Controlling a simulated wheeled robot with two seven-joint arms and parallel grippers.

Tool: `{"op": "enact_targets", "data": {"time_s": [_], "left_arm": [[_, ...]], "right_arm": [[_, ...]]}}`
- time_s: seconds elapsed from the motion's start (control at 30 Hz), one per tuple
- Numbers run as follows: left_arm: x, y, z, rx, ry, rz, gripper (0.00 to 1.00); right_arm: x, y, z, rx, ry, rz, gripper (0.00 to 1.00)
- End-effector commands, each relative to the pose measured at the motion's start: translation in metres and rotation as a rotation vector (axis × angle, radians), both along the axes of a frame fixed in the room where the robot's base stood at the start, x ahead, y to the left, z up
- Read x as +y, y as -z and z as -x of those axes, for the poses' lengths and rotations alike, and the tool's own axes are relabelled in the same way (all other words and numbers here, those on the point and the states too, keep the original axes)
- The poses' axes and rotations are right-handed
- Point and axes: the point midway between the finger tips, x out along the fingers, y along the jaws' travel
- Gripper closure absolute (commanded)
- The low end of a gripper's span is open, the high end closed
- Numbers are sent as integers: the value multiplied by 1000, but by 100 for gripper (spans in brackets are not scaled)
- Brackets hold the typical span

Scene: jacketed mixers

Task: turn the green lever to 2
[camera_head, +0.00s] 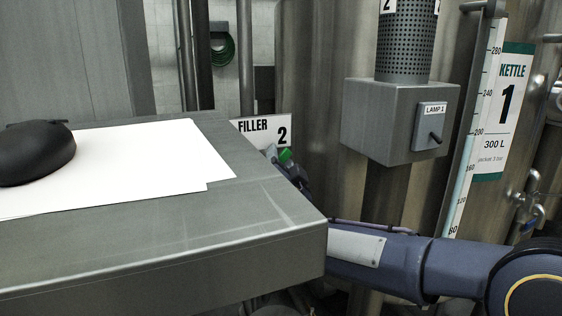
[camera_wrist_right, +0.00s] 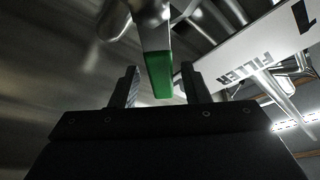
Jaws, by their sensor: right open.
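The green lever (camera_head: 285,155) shows as a small green patch just beyond the steel table's far right edge, below the FILLER 2 sign. In the right wrist view the lever's green end (camera_wrist_right: 159,76) hangs between the two fingers of my right gripper (camera_wrist_right: 161,85), with a gap on each side. My right gripper (camera_head: 279,160) is open around the lever's end. In the head view it is small and partly hidden by the table. My left gripper is not in view.
The steel table (camera_head: 270,225) fills the left front, with white paper (camera_head: 150,160) and a dark rounded object (camera_head: 35,152) on it. The FILLER 2 sign (camera_head: 262,130) is behind. The LAMP 1 box (camera_head: 385,115) and KETTLE 1 sign (camera_head: 500,110) stand right, above my right arm.

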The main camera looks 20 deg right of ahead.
Motion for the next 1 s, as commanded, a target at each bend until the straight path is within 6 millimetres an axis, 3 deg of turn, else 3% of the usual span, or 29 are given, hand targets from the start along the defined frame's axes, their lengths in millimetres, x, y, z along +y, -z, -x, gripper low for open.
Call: {"op": "enact_targets", "data": {"time_s": [0.5,1.0], "left_arm": [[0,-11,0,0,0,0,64],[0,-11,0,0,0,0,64]], "right_arm": [[18,19,67,1,-2,-1,58],[19,21,71,1,-2,-1,58]]}}
